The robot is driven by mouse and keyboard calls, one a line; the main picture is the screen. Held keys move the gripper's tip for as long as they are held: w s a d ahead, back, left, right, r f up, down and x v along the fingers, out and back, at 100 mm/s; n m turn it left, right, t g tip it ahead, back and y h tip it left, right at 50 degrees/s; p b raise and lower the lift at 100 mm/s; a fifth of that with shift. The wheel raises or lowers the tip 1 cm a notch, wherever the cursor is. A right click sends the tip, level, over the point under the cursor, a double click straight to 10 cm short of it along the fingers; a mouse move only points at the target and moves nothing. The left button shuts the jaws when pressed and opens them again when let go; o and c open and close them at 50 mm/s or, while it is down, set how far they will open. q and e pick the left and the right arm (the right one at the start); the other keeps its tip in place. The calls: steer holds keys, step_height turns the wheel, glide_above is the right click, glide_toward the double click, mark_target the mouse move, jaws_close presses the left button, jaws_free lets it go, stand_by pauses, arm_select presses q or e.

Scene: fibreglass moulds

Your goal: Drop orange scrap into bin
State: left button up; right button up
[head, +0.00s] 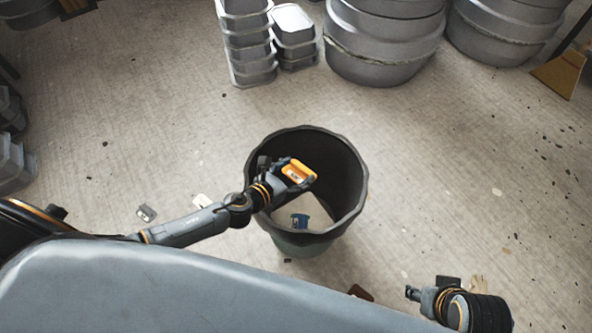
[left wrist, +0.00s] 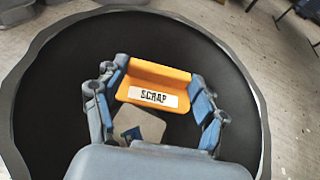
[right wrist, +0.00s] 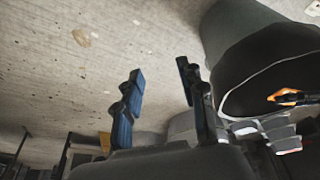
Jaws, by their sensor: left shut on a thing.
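The orange scrap (head: 297,170) is a small orange piece with a white label. In the left wrist view the label on the orange scrap (left wrist: 157,84) reads "SCRAP". My left gripper (head: 292,178) is shut on it and holds it over the mouth of the bin (head: 344,200). The bin is round and dark, and its rim (left wrist: 28,75) surrounds the left gripper (left wrist: 160,98) in the left wrist view. A pale piece and a blue item (head: 299,220) lie inside the bin. My right gripper (right wrist: 160,95) is open and empty, away to the right of the bin.
Stacked grey trays (head: 248,45) and large round grey moulds (head: 384,45) stand at the back. A yellow-brown dustpan-like piece (head: 560,72) is at the far right. Small scraps (head: 146,213) litter the floor left of the bin. Floor right of the bin is mostly clear.

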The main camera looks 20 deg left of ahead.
arm_select(q)
steer(key=shift+f, duration=0.3)
arm_select(e)
steer(key=shift+s+r, duration=0.25)
steer(key=shift+r, duration=0.3)
arm_select(q)
steer(key=o, duration=1)
steer(key=v, duration=1.2)
